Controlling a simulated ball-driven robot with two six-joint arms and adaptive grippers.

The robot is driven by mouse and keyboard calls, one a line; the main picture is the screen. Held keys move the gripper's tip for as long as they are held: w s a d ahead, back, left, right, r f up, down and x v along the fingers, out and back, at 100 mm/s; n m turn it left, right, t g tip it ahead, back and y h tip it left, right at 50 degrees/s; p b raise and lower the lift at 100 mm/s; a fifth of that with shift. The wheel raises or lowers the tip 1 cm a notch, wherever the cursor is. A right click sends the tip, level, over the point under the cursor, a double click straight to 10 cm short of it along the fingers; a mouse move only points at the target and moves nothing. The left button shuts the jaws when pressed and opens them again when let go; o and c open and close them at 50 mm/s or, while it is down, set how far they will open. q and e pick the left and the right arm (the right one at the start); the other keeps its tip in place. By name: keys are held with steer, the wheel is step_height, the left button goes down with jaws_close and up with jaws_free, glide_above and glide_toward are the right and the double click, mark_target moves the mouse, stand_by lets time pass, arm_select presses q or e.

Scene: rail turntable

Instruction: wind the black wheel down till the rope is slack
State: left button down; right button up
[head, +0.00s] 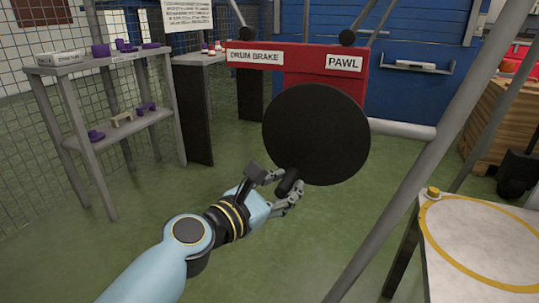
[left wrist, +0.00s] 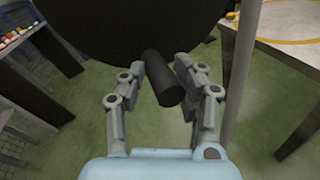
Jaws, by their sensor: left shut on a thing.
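The black wheel (head: 317,130) is a large flat disc in front of the red panel in the head view. A short black handle (head: 287,181) sticks out from its lower left part. My left gripper (head: 281,183) is shut on this handle. In the left wrist view the handle (left wrist: 164,80) lies between my two fingers, with the dark wheel (left wrist: 110,28) beyond it. No rope can be made out in either view. My right gripper is not in view.
The red panel (head: 270,68) bears the labels "DRUM BRAKE" and "PAWL". A grey shelf (head: 98,65) with purple parts stands at the left. A slanting grey pole (head: 432,150) and a table with a yellow ring (head: 497,262) are at the right. Green floor is clear below the wheel.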

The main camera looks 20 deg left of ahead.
arm_select(q)
steer(key=shift+s+d+f, duration=0.1)
steer(key=shift+d+f, duration=0.05)
steer(key=shift+f, duration=0.15)
steer(key=shift+d+f+n+b, duration=0.2)
steer(key=shift+n+b, duration=0.1)
steer(key=shift+b, duration=0.1)
steer(key=shift+d+n+t+b, duration=0.3)
steer(key=shift+d+n+b, duration=0.4)
steer(key=shift+b, duration=0.1)
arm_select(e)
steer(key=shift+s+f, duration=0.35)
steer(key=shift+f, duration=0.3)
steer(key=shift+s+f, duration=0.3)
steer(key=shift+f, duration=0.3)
arm_select(q)
steer(key=shift+d+f, duration=0.1)
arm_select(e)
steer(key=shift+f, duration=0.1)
